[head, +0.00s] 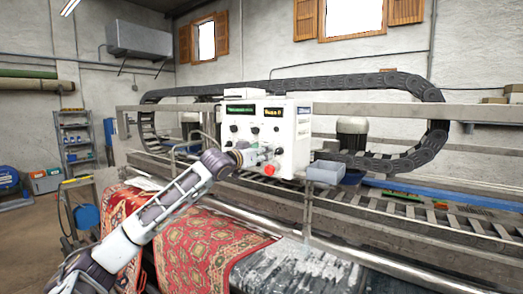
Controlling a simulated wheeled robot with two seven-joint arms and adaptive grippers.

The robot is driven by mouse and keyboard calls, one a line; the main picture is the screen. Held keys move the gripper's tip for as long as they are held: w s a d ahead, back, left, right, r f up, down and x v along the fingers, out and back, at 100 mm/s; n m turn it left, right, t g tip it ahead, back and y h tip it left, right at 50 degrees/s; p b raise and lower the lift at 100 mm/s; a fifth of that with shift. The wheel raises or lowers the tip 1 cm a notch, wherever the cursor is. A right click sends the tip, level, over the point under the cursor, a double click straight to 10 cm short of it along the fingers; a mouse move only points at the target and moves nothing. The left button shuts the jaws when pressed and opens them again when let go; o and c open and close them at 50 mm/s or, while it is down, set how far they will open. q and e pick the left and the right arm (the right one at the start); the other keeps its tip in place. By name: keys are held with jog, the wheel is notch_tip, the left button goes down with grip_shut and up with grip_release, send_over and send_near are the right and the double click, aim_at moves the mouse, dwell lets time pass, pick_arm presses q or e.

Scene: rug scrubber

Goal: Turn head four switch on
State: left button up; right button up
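A white control box (297,124) stands above the rug machine, with lit green and yellow displays, several dark knobs or switches and a red button (269,170). My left arm reaches in from the lower left. My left gripper (266,154) is at the lower part of the box's front face, just above the red button. It covers part of the panel. I cannot tell whether its fingers are open or touch a switch. The switch labels are too small to read, so I cannot tell which one is head four. My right gripper is not in view.
A red patterned rug (210,245) lies over the machine's front below my arm. A grey bin (325,172) sits just right of the box. A black cable chain (290,84) runs behind and above it. Open floor (30,240) lies at the left, near a shelf rack (77,137).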

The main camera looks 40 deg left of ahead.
pick_arm(q)
jog(key=shift+w, duration=0.3)
grip_shut()
dwell(0.4)
